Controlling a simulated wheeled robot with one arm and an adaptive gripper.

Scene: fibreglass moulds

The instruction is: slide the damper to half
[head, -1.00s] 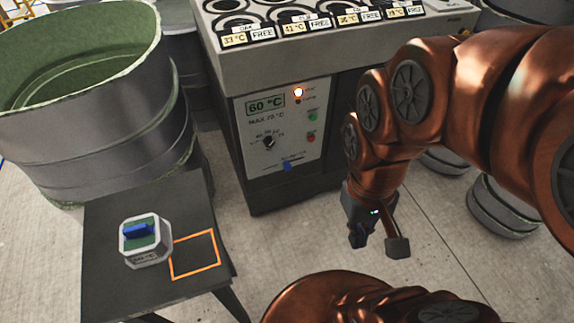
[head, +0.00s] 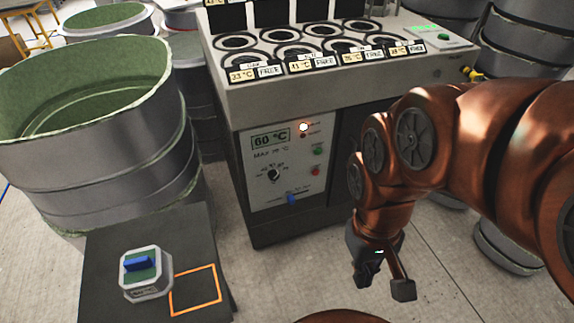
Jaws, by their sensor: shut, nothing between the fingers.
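The damper is a small blue slider knob (head: 291,199) at the bottom of the white control panel (head: 270,185) on the front of the dark machine cabinet. It sits near the middle of its slot. The slot's markings are too small to read. My gripper (head: 383,285) hangs to the right of and below the knob in the picture, clear of the panel.
A dark table (head: 105,250) at lower left bears a grey block with a blue top (head: 145,272) and an orange outlined square (head: 194,289). A large grey drum (head: 100,140) stands behind it. Round wells line the machine's top (head: 330,60). Floor is open around my gripper.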

